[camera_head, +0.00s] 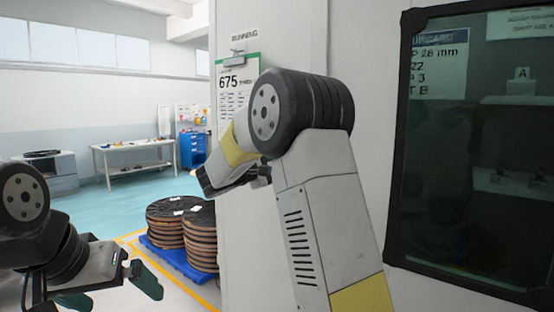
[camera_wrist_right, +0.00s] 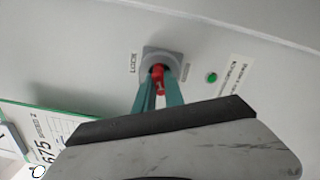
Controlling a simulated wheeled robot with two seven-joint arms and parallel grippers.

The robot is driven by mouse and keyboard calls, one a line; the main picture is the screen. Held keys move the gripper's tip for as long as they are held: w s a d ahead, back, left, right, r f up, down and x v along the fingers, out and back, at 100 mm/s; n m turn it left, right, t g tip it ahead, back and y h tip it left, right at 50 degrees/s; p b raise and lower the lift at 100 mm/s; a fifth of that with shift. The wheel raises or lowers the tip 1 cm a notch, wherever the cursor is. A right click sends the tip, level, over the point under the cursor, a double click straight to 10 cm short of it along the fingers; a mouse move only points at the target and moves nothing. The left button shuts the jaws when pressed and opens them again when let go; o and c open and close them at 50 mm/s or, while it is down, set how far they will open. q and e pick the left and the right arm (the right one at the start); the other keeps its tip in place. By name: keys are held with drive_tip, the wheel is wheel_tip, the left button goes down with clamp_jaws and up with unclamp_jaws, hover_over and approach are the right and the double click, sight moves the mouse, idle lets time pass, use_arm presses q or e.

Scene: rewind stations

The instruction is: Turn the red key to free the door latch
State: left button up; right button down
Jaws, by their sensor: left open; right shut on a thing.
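The red key (camera_wrist_right: 157,76) sits in a grey lock plate (camera_wrist_right: 162,56) on a pale wall panel, in the right wrist view. My right gripper (camera_wrist_right: 159,88) has its teal fingers closed on both sides of the key. In the head view my right arm hides the key and those fingertips. My left gripper (camera_head: 118,288) is open and empty at the lower left, well away from the panel. A dark-framed glass door (camera_head: 395,170) stands at the right of the head view. I cannot make out its latch.
A green round button or lamp (camera_wrist_right: 211,77) sits beside the lock plate. A clipboard sheet marked 675 (camera_head: 236,84) hangs on the panel. Stacked reels (camera_head: 168,222) stand on a blue pallet (camera_head: 180,262) at left. A table (camera_head: 130,146) and blue cabinet (camera_head: 193,150) stand farther back.

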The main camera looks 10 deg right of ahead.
drive_tip(key=m, duration=0.6)
drive_tip(key=shift+a, duration=0.1)
drive_tip(key=c, duration=1.3)
unclamp_jaws()
drive_tip(key=shift+c, duration=0.2)
